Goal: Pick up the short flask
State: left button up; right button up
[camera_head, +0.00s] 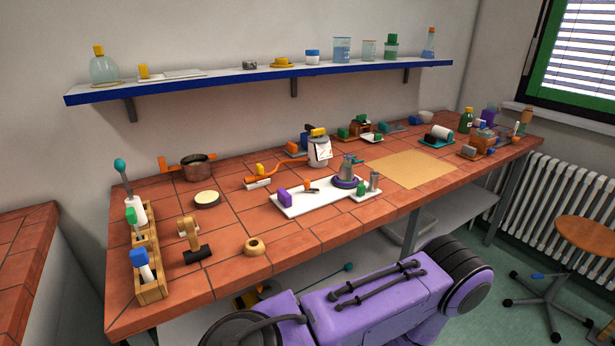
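I cannot tell for sure which vessel is the short flask. A small grey conical flask-like vessel (347,170) stands upright on the bench, in or on a purple ring. A wide clear flask (104,70) with a yellow stopper stands at the left end of the wall shelf. A slim blue-tinted conical flask (429,48) with an orange top stands at the shelf's right end. Neither of my grippers is in view; only my purple body shows at the bottom.
The tiled bench (225,240) holds a copper pot (197,168), a hammer (197,255), a wooden rack (150,288) and a white board (300,208). The blue-edged shelf (220,82) carries beakers and bottles. A bare tan mat (410,170) lies right of centre. A stool (585,238) stands at right.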

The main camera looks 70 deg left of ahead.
aim_at(346, 174)
jog(key=k, duration=0.4)
jog(key=u, duration=0.85)
